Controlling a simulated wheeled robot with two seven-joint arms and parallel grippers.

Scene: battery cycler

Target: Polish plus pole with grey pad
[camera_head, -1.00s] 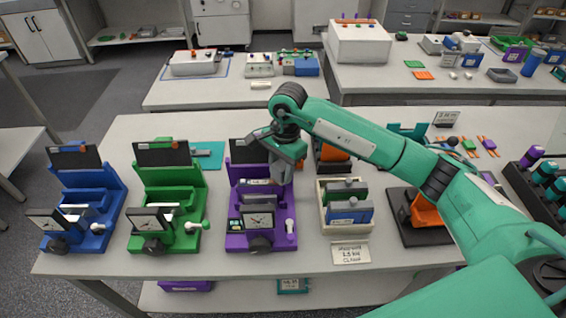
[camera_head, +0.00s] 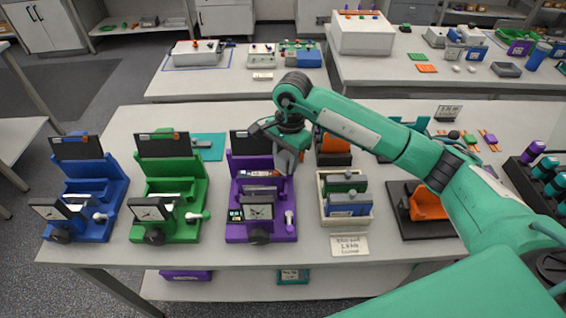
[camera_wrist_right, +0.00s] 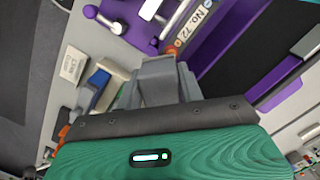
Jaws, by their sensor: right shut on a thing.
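My right gripper (camera_head: 287,163) hangs at the right side of the purple cycler (camera_head: 263,207), above the bench. It is shut on a grey block, which I take for the grey pad; block and fingers are hard to tell apart. In the right wrist view the closed fingers (camera_wrist_right: 162,82) are close to the end of a cell (camera_wrist_right: 190,32) labelled "No. 72". This cell lies in the purple cycler and also shows in the head view (camera_head: 260,173). Whether pad and cell end touch I cannot tell. My left gripper is out of view.
A green cycler (camera_head: 168,205) and a blue cycler (camera_head: 83,210) stand to the left. A cream tray (camera_head: 346,220) with green and blue blocks stands close on the right. A teal mat (camera_head: 212,155) lies behind the green cycler. An orange holder (camera_head: 428,205) stands farther right.

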